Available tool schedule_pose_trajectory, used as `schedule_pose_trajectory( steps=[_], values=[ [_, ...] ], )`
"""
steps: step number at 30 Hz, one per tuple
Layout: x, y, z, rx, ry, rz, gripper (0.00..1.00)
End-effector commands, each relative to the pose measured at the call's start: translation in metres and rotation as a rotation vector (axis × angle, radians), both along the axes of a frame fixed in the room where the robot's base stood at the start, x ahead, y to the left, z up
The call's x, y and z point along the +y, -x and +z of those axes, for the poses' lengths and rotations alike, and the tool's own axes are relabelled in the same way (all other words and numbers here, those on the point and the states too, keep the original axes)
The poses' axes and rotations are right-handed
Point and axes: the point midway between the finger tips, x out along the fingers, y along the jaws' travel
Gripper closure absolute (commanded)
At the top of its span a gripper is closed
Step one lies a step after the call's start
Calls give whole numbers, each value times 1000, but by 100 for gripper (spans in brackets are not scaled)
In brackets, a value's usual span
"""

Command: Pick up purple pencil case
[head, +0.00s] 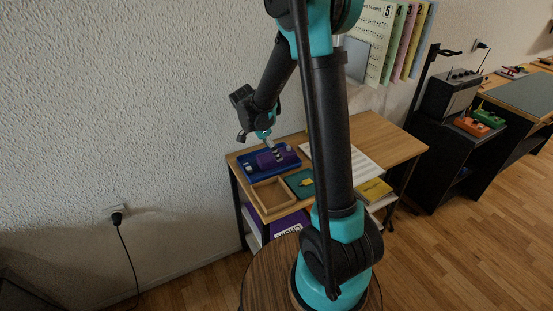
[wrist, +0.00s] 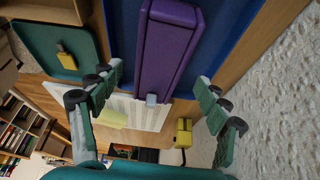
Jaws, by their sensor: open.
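The purple pencil case (head: 283,161) lies on a blue tray (head: 249,172) at the wall end of the wooden desk. In the wrist view the pencil case (wrist: 164,48) runs from the top edge down to the middle, with a small pale tab at its near end. My gripper (head: 268,141) is just above the case in the head view and partly overlaps its outline. In the wrist view my gripper (wrist: 158,82) is open, with one finger on each side of the case's line. I see no clear contact with the case.
An empty wooden tray (head: 258,197) and a teal tray (head: 294,187) with a yellow item sit close in front of the blue tray. The textured wall (head: 150,100) stands close behind the desk.

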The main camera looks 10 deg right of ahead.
Motion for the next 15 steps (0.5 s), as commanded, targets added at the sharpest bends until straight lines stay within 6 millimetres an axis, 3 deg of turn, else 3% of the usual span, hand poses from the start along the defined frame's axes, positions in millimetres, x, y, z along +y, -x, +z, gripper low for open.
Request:
schedule_pose_trajectory(
  steps=[6,15],
  values=[
    [-14,-2,-27,0,0,-1,24],
    [-16,-2,-33,-1,0,1,24]
  ],
)
